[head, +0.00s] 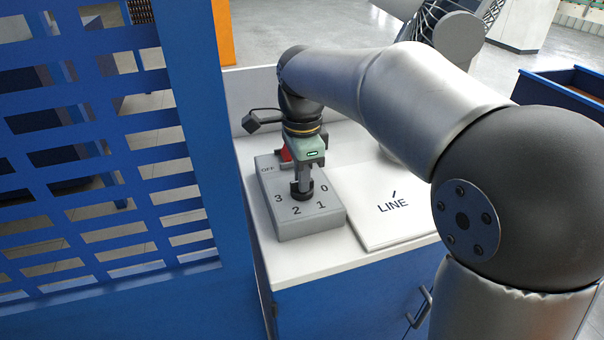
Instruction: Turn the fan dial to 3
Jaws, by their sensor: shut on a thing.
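The grey control box (310,222) stands on the white worktop, with the marks OFF, 3, 2, 1 and 0 on its top. The dial (302,194) is a dark round knob among the numbers, partly covered by my gripper. My gripper (303,184) points straight down from above and is shut on the dial. The dial's pointer is hidden, so its setting cannot be read. A red part (285,154) shows behind the gripper near OFF, mostly hidden.
A white panel marked LINE (390,228) lies right of the box. A blue slotted panel (110,180) rises close on the left. The fan (428,20) stands behind my arm, partly hidden. The worktop's front edge (350,262) is clear.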

